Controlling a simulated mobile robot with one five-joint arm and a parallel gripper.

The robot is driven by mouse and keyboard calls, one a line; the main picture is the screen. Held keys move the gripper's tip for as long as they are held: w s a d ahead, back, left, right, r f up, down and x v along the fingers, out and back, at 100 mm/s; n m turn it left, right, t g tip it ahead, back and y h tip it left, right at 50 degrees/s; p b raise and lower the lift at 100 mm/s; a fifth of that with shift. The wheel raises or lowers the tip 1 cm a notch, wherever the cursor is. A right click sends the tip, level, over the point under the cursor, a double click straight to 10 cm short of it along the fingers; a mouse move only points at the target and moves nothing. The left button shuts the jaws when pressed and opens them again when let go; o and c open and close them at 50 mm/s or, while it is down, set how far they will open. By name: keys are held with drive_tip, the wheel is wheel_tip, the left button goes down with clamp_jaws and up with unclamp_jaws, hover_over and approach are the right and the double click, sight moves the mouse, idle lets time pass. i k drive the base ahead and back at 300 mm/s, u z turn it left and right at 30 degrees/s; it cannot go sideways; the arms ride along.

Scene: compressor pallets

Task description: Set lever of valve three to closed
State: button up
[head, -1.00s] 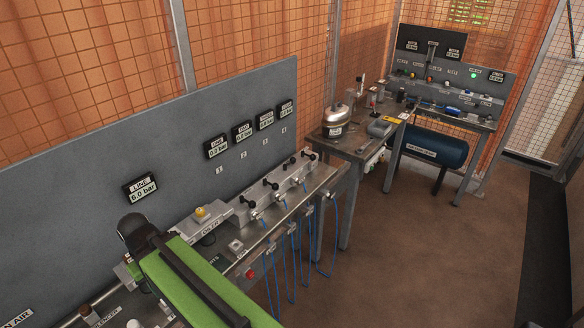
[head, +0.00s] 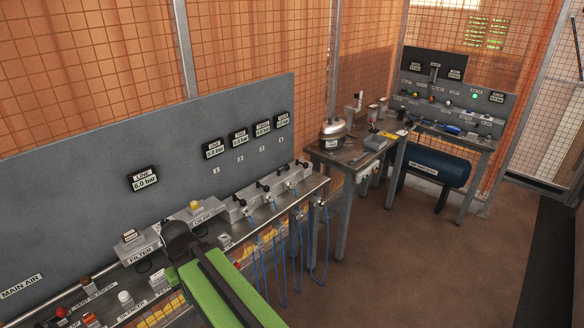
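A row of small valves with black lever knobs sits on a grey manifold (head: 272,196) along the back of the left bench. The panel above carries the numbers 1 to 4, with a gauge over each. The third valve from the left (head: 285,175), below number 3, has a black lever; its exact angle is too small to tell. My green arm reaches in from the bottom, and its dark end is left of the manifold. My gripper is not in view, so its relation to the lever is hidden.
Blue hoses (head: 276,255) hang from the bench front below the valves. A line gauge (head: 143,179) reads 6.0 bar on the grey panel. A second bench with a silver pot (head: 333,130) and a blue tank (head: 434,166) stand beyond. The brown floor (head: 390,265) at right is clear.

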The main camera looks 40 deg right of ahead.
sight(287, 167)
drive_tip(key=z, duration=0.3)
drive_tip(key=i, duration=1)
drive_tip(key=u, duration=0.05)
